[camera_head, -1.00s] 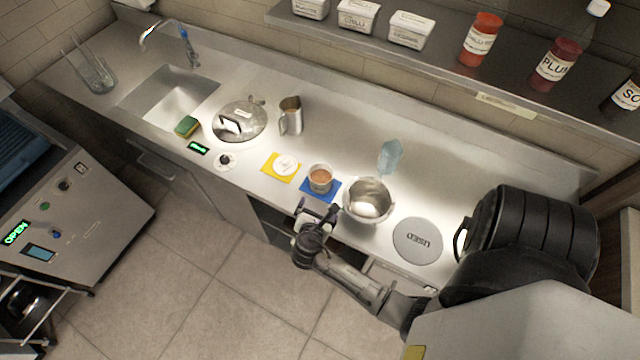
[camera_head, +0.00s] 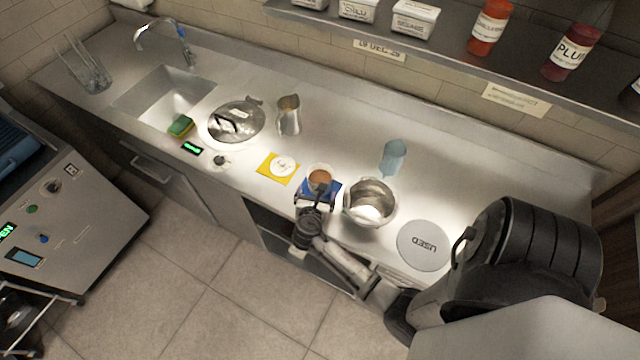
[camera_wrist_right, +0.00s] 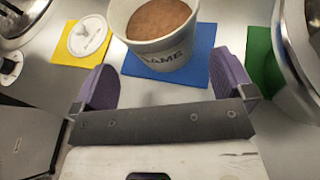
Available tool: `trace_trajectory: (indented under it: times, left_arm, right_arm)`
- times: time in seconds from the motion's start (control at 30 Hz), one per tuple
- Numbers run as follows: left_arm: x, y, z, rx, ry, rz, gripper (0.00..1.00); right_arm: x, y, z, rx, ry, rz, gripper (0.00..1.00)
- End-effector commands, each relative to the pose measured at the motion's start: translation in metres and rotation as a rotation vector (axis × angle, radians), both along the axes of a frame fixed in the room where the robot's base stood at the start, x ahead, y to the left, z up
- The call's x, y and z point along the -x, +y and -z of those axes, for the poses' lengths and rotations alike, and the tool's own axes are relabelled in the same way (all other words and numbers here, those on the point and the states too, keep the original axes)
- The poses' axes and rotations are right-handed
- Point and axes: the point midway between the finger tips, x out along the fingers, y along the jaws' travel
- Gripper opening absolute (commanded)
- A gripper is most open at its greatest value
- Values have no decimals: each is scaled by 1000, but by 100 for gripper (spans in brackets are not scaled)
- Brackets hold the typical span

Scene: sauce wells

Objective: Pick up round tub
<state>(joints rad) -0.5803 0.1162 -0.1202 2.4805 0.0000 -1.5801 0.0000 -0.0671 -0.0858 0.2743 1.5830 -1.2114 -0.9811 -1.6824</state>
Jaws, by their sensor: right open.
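The round tub (camera_head: 319,176) is a white cup-shaped tub with brown contents, standing on a blue square mat (camera_head: 336,187) near the counter's front edge. In the right wrist view the tub (camera_wrist_right: 160,48) shows part of a printed label ending in "AME", on the blue mat (camera_wrist_right: 190,68). My right gripper (camera_head: 313,198) is at the front of the tub. In the right wrist view its two purple fingers (camera_wrist_right: 167,80) are spread apart, with the tub just beyond them and nothing held. My left gripper is in neither view.
A yellow mat (camera_head: 267,172) with a white lid (camera_head: 283,166) lies to the left. A steel jug (camera_head: 289,114) and a lidded pot (camera_head: 220,139) stand farther left.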

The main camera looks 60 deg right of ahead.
Motion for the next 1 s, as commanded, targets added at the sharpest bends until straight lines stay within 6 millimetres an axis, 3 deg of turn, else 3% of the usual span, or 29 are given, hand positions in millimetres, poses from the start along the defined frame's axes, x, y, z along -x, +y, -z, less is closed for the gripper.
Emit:
trace_trajectory:
  times: [0.3,0.77,1.0]
  left_arm:
    - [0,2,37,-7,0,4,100]
    - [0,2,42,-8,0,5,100]
    - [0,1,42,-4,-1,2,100]
  right_arm:
    - [-9,-30,20,1,-3,0,100]
    - [-13,-41,20,0,-1,-1,100]
    - [-13,-41,21,0,0,-1,78]
